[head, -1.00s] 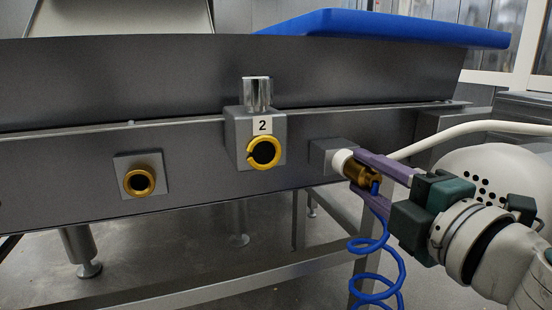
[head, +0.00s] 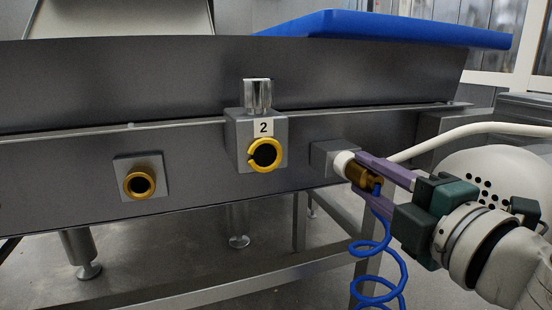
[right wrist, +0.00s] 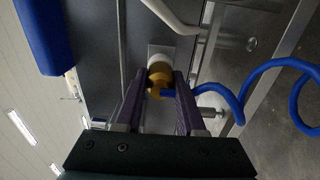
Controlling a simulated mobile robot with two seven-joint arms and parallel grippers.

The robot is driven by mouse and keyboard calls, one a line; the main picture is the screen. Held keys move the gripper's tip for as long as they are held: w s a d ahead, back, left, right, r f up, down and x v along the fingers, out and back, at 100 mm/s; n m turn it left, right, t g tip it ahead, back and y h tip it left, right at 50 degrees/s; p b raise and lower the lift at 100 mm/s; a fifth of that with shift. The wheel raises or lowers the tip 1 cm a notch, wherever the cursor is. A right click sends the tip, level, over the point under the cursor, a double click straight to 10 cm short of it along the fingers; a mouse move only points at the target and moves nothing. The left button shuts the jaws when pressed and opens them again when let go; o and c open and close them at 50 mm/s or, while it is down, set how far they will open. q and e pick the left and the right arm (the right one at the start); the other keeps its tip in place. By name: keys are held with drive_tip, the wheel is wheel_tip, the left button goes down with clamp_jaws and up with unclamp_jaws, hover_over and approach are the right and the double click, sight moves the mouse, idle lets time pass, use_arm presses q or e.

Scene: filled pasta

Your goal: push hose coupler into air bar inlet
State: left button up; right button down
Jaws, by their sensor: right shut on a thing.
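A brass hose coupler (head: 362,175) with a coiled blue hose (head: 368,245) is held between the purple fingers of my right gripper (head: 369,183). The coupler's front end meets a white collar (head: 343,162) on a grey block (head: 325,157) on the steel bar. In the right wrist view the coupler (right wrist: 157,80) lines up with the white collar (right wrist: 160,60), with no clear gap; how deep it sits is hidden. A block marked 2 (head: 241,128) carries an empty gold ring port (head: 251,163). Another gold ring port (head: 129,185) is further left. My left gripper is not in view.
The long steel bar (head: 60,160) spans the view above a leg frame (head: 200,285). A blue board (head: 390,27) lies on top at the back. The floor below is open.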

drive_tip(key=shift+s+d, duration=0.15)
drive_tip(key=shift+s, duration=0.25)
drive_tip(key=shift+s+d, duration=0.1)
drive_tip(key=shift+s, duration=0.1)
idle(0.4)
drive_tip(key=shift+s, duration=0.15)
drive_tip(key=shift+v, duration=2.2)
